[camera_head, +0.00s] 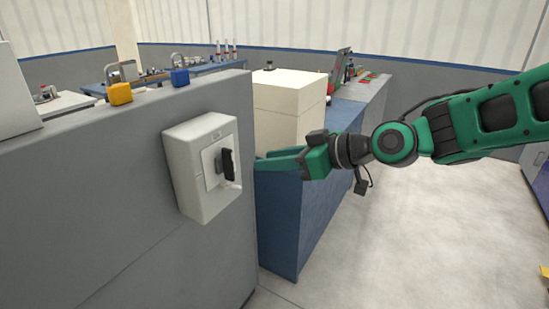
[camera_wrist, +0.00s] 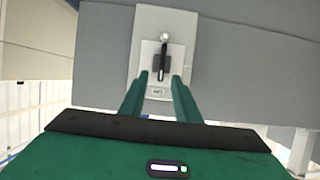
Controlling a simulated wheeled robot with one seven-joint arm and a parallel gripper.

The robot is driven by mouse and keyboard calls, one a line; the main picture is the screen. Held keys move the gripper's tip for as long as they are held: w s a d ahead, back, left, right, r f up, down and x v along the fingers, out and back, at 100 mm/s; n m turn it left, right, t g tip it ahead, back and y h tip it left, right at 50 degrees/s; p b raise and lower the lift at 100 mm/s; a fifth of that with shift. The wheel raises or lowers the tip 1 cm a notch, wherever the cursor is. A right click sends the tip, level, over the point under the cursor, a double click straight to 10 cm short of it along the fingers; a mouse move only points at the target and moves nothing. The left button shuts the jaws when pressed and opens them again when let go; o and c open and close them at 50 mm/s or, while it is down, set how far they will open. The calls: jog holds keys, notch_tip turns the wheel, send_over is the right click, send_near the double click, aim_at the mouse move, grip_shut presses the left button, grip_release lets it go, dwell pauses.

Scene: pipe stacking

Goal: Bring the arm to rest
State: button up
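My green gripper (camera_head: 272,160) is at the end of my arm, which reaches in from the right in the head view. It points left toward a white switch box (camera_head: 187,189) on the side of a grey cabinet, with a visible gap between them. In the wrist view the two fingers (camera_wrist: 158,82) stand apart with nothing between their tips. The black handle also shows in the head view (camera_head: 227,165), apart from the gripper.
The grey cabinet (camera_head: 100,200) carries a yellow padlock (camera_head: 120,94) and a blue padlock (camera_head: 180,77) on top. A blue workbench (camera_head: 285,225) with a cream box (camera_head: 285,100) stands behind my gripper. The floor (camera_head: 400,240) below my arm is clear.

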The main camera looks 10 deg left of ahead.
jog(key=s+d+f+m+h, duration=0.1)
jog(key=d+f+m+h, duration=0.2)
jog(key=d, duration=0.8)
jog(key=s+d+f+m+h, duration=0.1)
jog(key=d+f+m+h, duration=0.25)
jog(key=d, duration=0.75)
jog(key=s+d+f+m+h, duration=0.1)
jog(key=d+f+m+h, duration=0.2)
jog(key=d, duration=0.8)
jog(key=s+d+f+m+g+h, duration=0.1)
jog(key=s+d+m+g, duration=0.1)
jog(key=s+d+m, duration=0.3)
jog(key=s+d+f+m+g+h, duration=0.2)
jog(key=s+d+m, duration=0.3)
jog(key=s+d, duration=0.6)
jog(key=s+g, duration=0.1)
jog(key=s, duration=0.5)
jog(key=shift+d, duration=0.2)
jog(key=shift+f, duration=0.1)
